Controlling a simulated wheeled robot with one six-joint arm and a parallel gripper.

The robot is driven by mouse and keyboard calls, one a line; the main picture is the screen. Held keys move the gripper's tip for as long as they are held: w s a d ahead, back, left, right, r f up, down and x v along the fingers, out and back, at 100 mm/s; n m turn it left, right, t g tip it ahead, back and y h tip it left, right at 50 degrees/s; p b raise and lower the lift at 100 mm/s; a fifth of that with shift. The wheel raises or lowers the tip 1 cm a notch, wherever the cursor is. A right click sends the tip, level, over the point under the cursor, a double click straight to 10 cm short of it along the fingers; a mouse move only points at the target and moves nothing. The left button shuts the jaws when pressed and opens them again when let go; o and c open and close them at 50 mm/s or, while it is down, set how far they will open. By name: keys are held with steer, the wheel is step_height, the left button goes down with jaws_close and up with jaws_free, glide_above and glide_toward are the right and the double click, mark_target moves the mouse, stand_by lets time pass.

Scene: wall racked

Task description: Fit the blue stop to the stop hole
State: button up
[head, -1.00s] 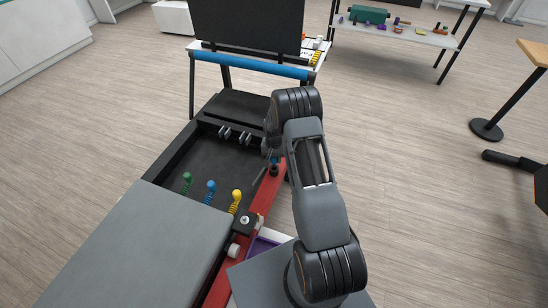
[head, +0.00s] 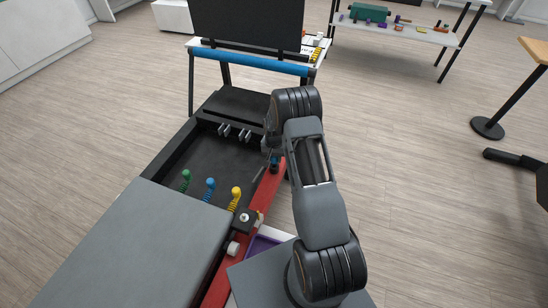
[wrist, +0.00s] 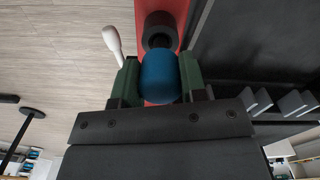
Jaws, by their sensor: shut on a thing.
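My gripper (head: 273,153) is shut on the blue stop (wrist: 161,77), a rounded blue piece between two dark green jaws in the wrist view. In the head view only a small bit of blue shows below my wrist. The stop hole (wrist: 159,28) looks like a dark round collar with an opening, on the red rail (wrist: 183,10). In the wrist view the collar lies just beyond the stop's far end. I cannot tell whether they touch. The red rail (head: 262,196) runs along the right side of the black tray in the head view.
Green (head: 186,177), blue (head: 210,186) and yellow (head: 236,195) coiled pieces stand in the black tray (head: 232,158). Grey fins (head: 235,133) stand at its back. A grey cover (head: 135,245) fills the front. A white rounded peg (wrist: 113,42) is left of the collar.

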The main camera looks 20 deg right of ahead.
steer(key=shift+f+b, duration=1.15)
steer(key=shift+f, duration=0.3)
steer(key=shift+f, duration=0.1)
steer(key=o, duration=1)
step_height(320, 180, up, 14)
steer(key=shift+p, duration=0.5)
